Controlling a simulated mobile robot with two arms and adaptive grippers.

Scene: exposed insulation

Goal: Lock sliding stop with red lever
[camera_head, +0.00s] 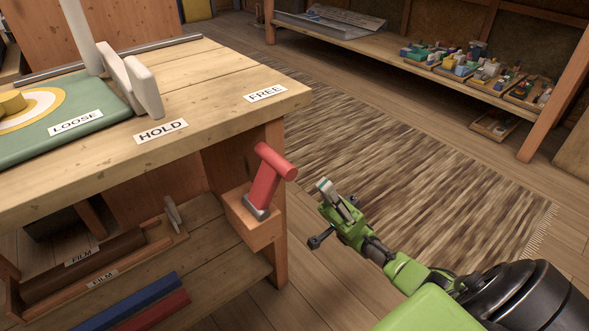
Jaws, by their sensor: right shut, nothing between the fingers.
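The red lever (267,178) stands tilted on a wooden block at the bench's front right leg, with a grey metal base under it. The sliding stop appears to be the white upright piece (144,88) on the bench top, beside the green board (75,105), by the HOLD label (161,132). A FREE label (265,94) lies farther right. My left gripper is not in view.
The wooden bench (215,85) fills the left, with FILM trays (150,232) on its lower shelf and blue and red bars (130,302) below. A brown rug (400,165) covers the floor. A low shelf (390,50) with small items stands at the back right.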

